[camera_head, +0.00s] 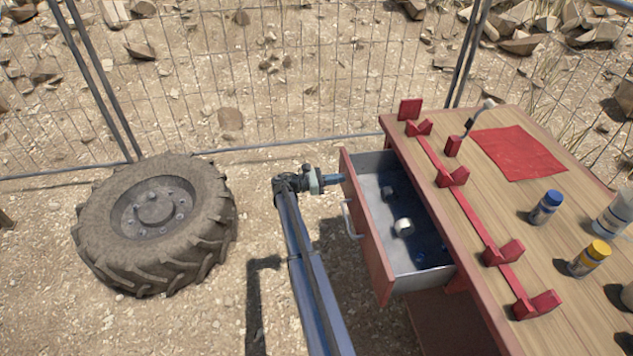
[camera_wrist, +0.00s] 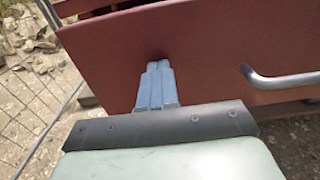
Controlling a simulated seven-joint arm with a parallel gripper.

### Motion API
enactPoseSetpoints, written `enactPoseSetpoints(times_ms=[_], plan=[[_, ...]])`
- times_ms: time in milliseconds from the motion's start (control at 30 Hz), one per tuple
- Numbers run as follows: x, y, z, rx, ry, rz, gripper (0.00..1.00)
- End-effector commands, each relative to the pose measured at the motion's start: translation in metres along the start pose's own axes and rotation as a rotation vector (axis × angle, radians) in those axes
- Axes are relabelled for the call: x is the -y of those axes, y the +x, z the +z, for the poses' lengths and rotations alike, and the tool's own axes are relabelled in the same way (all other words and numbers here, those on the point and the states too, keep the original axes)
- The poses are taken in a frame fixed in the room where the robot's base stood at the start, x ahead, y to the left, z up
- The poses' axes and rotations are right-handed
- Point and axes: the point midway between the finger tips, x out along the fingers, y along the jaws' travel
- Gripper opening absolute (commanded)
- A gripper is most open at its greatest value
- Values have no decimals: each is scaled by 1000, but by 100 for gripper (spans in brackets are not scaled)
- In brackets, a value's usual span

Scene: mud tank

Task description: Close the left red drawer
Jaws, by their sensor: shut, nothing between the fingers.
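The left red drawer (camera_head: 362,225) is pulled out from the wooden-topped workbench (camera_head: 500,195). Inside its grey tray lie a white roll (camera_head: 404,227) and some small dark and blue items. A metal handle (camera_head: 349,220) is on its red front; the handle (camera_wrist: 282,78) also shows at the right in the wrist view. My gripper (camera_head: 341,178) is shut and empty, at the far end of the drawer front, beside the handle. In the wrist view its fingertips (camera_wrist: 158,66) point at the red front panel (camera_wrist: 205,50) and appear at or very near it; contact is not certain.
A large tyre (camera_head: 155,222) lies on the ground to the left. A wire fence (camera_head: 290,90) runs behind. The bench top carries red brackets (camera_head: 455,178), a red cloth (camera_head: 518,152), a blue-capped bottle (camera_head: 546,207) and a yellow-capped bottle (camera_head: 590,259).

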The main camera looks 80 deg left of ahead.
Motion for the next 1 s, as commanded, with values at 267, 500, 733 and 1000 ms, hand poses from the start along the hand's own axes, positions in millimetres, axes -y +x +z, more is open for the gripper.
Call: enactPoseSetpoints(times_ms=[267,500,733,1000], plan=[[1,81,0,1,0,-3,0],[0,139,0,0,0,-3,0],[0,176,0,1,0,-1,0],[0,194,0,1,0,0,0]])
